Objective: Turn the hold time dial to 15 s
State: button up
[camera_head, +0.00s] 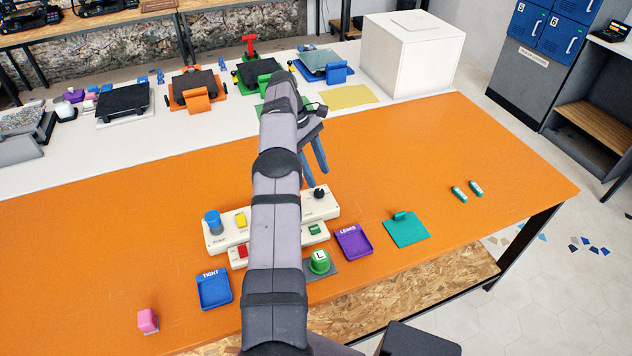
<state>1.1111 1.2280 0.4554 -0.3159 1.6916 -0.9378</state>
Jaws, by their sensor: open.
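A cream control panel (222,240) stands on the orange table, its middle hidden behind my arm. A black dial (319,193) sits at its right end. I cannot read its scale or pointer setting, and its label is too small to confirm it as the hold time dial. A blue knob (212,222) and a yellow button (241,220) are at the panel's left end. My gripper (319,170) is open and empty, with its fingers pointing down. In the picture it appears just above the black dial, apart from it.
Lower on the panel are a red button (243,251) and a green button (314,230). The table is clear right of the panel's back.

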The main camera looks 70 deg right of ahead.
jog(key=shift+r+p, duration=0.7)
jog(key=shift+r, duration=1.35)
